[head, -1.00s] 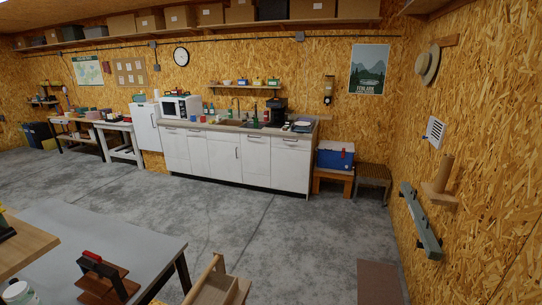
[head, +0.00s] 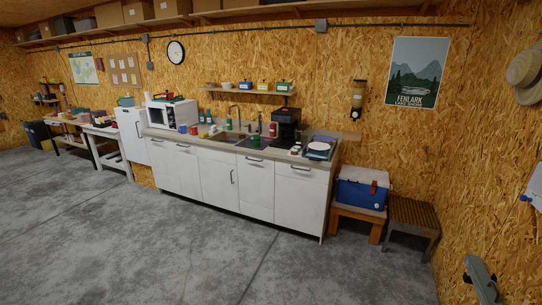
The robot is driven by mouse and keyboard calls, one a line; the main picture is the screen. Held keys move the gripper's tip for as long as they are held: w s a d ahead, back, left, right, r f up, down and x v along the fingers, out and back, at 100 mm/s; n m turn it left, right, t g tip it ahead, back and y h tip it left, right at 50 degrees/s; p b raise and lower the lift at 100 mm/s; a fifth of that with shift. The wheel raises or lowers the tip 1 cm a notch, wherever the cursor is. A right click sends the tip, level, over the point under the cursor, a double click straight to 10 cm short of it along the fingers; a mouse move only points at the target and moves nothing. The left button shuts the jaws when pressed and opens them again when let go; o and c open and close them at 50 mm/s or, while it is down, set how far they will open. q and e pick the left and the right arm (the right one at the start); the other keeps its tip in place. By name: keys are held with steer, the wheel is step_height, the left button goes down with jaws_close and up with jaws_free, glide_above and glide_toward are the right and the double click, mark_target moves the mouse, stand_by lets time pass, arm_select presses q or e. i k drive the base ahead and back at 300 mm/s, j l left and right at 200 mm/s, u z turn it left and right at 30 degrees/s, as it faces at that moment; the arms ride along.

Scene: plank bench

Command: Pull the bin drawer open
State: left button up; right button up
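A run of white cabinet fronts (head: 219,179) stands under the counter against the back wall. Most fronts have a horizontal handle near the top; one front near the middle has an upright handle (head: 232,177) at its side. All fronts look closed and flush. No label shows, so I cannot tell which front is the bin drawer. Neither of my grippers is in view.
The counter (head: 217,139) carries a microwave (head: 172,112), a sink and a black coffee machine (head: 287,123). A blue cooler (head: 362,187) sits on a wooden stool right of the cabinets, beside a slatted stool (head: 412,219). The concrete floor (head: 200,262) in front is clear.

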mark_target(256, 173)
steer(key=i, duration=0.55)
steer(key=i+l+u, duration=0.1)
steer(key=i, duration=0.45)
steer(key=i+l, duration=0.15)
steer(key=i, duration=0.45)
steer(key=i+j+u, duration=0.1)
steer(key=i, duration=0.55)
steer(key=i+j, duration=0.2)
steer(key=i, duration=0.5)
steer(key=i+j+u, duration=0.15)
steer(key=i, duration=0.5)
steer(key=i+j, duration=0.5)
steer(key=i, duration=0.15)
